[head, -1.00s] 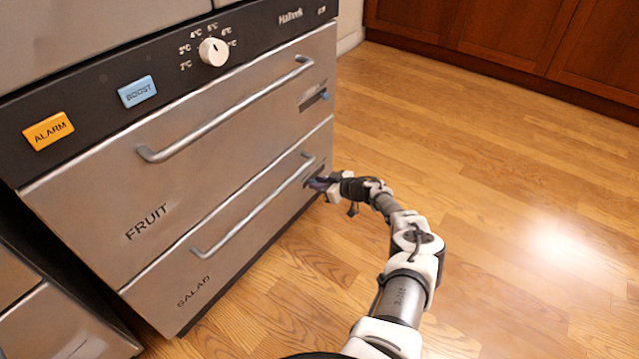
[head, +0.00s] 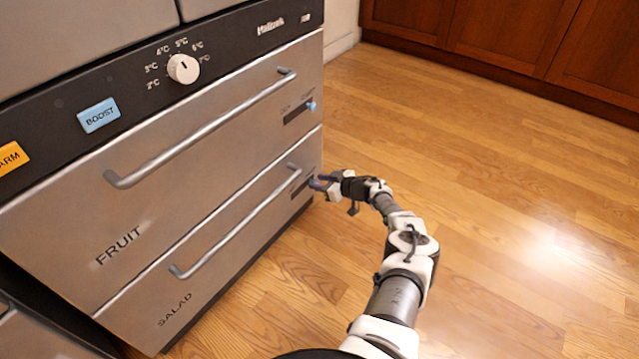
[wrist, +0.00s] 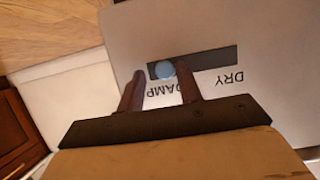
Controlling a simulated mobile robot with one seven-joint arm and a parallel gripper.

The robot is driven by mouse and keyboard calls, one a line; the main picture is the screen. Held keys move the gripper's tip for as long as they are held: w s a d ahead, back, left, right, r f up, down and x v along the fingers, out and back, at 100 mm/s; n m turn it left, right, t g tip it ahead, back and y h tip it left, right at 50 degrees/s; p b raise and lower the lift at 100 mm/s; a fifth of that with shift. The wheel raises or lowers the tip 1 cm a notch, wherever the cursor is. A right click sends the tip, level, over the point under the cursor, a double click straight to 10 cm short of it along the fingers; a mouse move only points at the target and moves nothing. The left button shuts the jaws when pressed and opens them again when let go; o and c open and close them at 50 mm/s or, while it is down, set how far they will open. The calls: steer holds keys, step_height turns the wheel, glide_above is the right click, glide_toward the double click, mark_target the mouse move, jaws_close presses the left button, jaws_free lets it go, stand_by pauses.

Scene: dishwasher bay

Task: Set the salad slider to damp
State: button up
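The salad slider's round blue knob (wrist: 165,70) shows in the wrist view, in a dark slot (wrist: 212,62) on the steel drawer front. It sits near the slot's DAMP end; the DRY label is at the other end. The labels appear upside down, and a finger partly covers DAMP. My gripper (wrist: 160,78) is open, its two dark fingers on either side of the knob. The right finger is close to the knob; I cannot tell if it touches. In the head view my gripper (head: 318,182) is at the right end of the salad drawer (head: 225,265), hiding the knob.
The salad drawer's bar handle (head: 235,225) is left of my gripper. Above are the fruit drawer (head: 170,205), its slider knob (head: 311,106), a white dial (head: 183,68) and the BOOST button (head: 99,115). The wooden floor (head: 480,170) on the right is clear.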

steer(key=shift+o, duration=0.5)
steer(key=shift+s, duration=0.1)
steer(key=p+v, duration=0.7)
steer(key=v, duration=0.6)
steer(key=shift+s+d, duration=0.2)
steer(key=shift+d, duration=0.15)
steer(key=shift+r, duration=0.2)
